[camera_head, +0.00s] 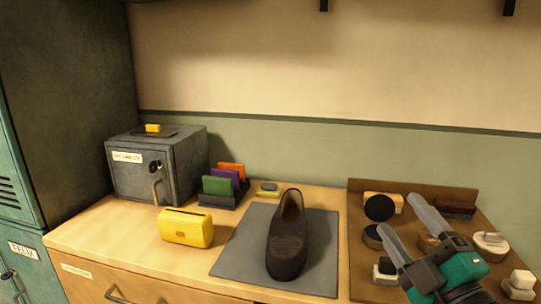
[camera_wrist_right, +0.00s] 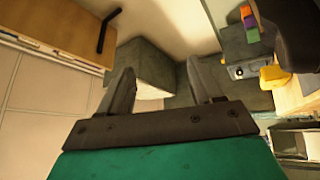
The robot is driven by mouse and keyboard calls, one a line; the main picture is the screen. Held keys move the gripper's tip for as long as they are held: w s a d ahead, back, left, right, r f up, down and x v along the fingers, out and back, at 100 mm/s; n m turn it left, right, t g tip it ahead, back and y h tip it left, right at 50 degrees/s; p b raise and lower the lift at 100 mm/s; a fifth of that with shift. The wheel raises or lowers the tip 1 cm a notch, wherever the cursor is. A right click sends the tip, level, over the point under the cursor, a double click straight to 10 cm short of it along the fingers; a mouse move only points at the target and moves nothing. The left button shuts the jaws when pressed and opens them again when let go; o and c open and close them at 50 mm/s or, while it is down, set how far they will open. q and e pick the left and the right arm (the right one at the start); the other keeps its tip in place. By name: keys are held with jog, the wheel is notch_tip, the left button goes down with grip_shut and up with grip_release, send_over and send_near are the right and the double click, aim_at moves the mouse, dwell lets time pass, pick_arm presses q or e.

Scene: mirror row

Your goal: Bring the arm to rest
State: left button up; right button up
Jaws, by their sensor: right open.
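My right gripper (camera_head: 400,222) is at the right of the head view, held over the brown tray of shoe-care items. Its two grey fingers are apart with nothing between them. The right wrist view also shows the open fingers (camera_wrist_right: 168,85), empty, with the room beyond them. My left gripper is in neither view.
A dark shoe (camera_head: 288,240) stands on a grey mat (camera_head: 235,255). The brown tray (camera_head: 362,268) holds several tins and brushes. A yellow box (camera_head: 186,228), a card rack (camera_head: 222,187) and a grey safe (camera_head: 185,160) stand to the left.

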jog(key=s+d+f+m+g+h, duration=0.2)
jog(key=s+f+m+g+h, duration=0.15)
jog(key=f+m, duration=0.4)
jog(key=s+d+f+m+g+h, duration=0.2)
jog(key=f+m+g+h, duration=0.25)
jog(key=f, duration=0.65)
jog(key=s+a+f+m+g+y, duration=0.35)
jog(key=s+f+g, duration=0.65)
jog(key=s, duration=0.6)
jog(key=w+a+f+n+t+p, duration=0.1)
jog(key=w+a+f+t+p, duration=0.1)
jog(key=w+f+t, duration=0.4)
jog(key=shift+w+a+f+t+y+p, duration=0.25)
jog(key=shift+w+a+t+y+p, duration=0.2)
jog(key=shift+w+t, duration=0.45)
jog(key=shift+w, duration=0.1)
